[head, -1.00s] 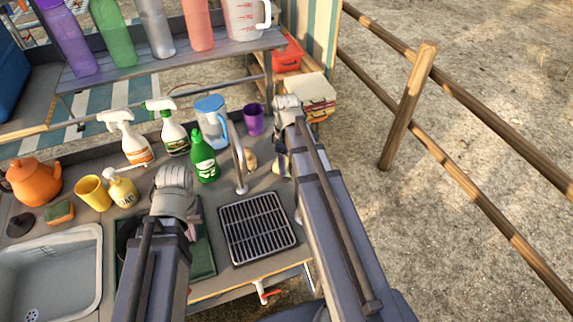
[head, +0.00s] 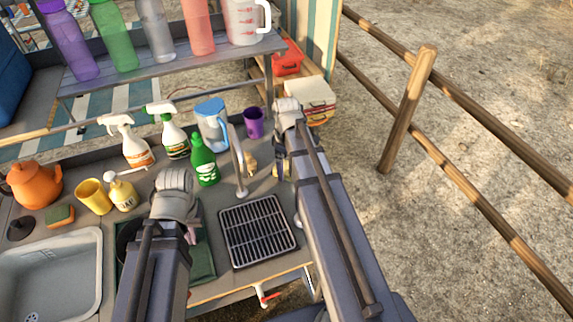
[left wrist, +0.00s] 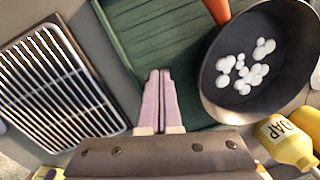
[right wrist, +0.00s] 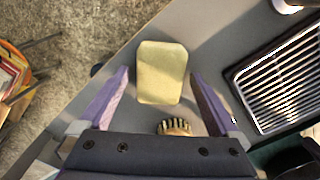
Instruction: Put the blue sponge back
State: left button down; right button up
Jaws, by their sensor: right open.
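In the right wrist view a pale yellow block (right wrist: 162,72), looking like a sponge, lies on the counter between the spread purple fingers of my right gripper (right wrist: 160,88). No blue face shows there, so I cannot tell surely that it is the blue sponge. In the head view a small part of a yellowish thing (head: 286,171) shows under my right gripper, mostly hidden by the arm. My right gripper is open, above the counter's right end. My left gripper (left wrist: 160,75) is shut and empty, above the green drying mat (left wrist: 150,40) beside the pan.
A brush (right wrist: 173,127) lies close to the block. The black grate (head: 258,232), tap (head: 240,170), green bottle (head: 204,160) and purple cup (head: 254,122) stand nearby. A pan (left wrist: 262,70) holds white pieces. Another, orange-green sponge (head: 60,216) lies by the sink (head: 95,250).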

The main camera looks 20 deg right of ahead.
aim_at(287, 167)
notch_tip(287, 167, up, 12)
jog(key=p, duration=1.1)
